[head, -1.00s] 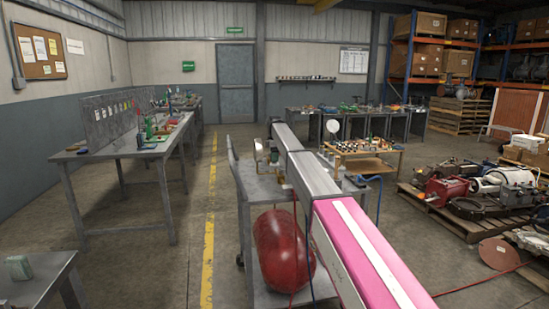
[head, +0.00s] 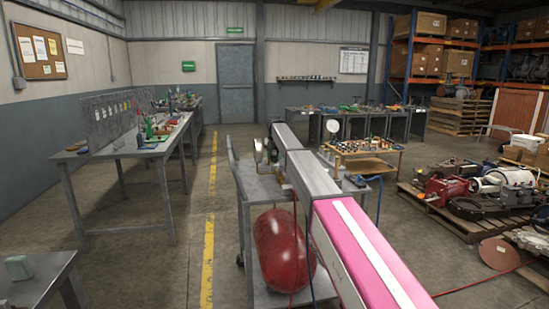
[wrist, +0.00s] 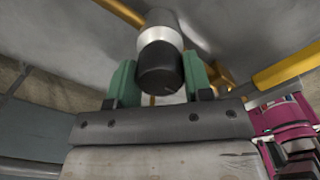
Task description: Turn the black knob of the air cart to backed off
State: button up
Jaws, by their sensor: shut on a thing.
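The black knob (wrist: 160,68) shows in the wrist view at the end of a pale metal collar and grey cylinder. A small light mark shows near its lower edge. My gripper (wrist: 160,80) is shut on the knob, one green finger pad on each side. In the head view the air cart (head: 258,187) stands ahead, a grey metal cart with a red tank (head: 283,245) on its lower part. My arm reaches over the cart and hides the knob and my gripper there.
Brass-coloured pipes (wrist: 288,70) run near the knob in the wrist view. A workbench (head: 120,150) stands left, beyond a yellow floor line (head: 209,235). A wooden table (head: 368,165) with small parts stands behind the cart. Pallets with machinery (head: 480,228) lie to the right.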

aim_at(275, 155)
jog(key=n, duration=0.6)
jog(key=shift+n, duration=0.3)
dwell(0.4)
jog(key=o, duration=0.9)
jog(key=shift+r, duration=0.1)
notch_tip(275, 155, up, 11)
jog(key=shift+f, duration=0.2)
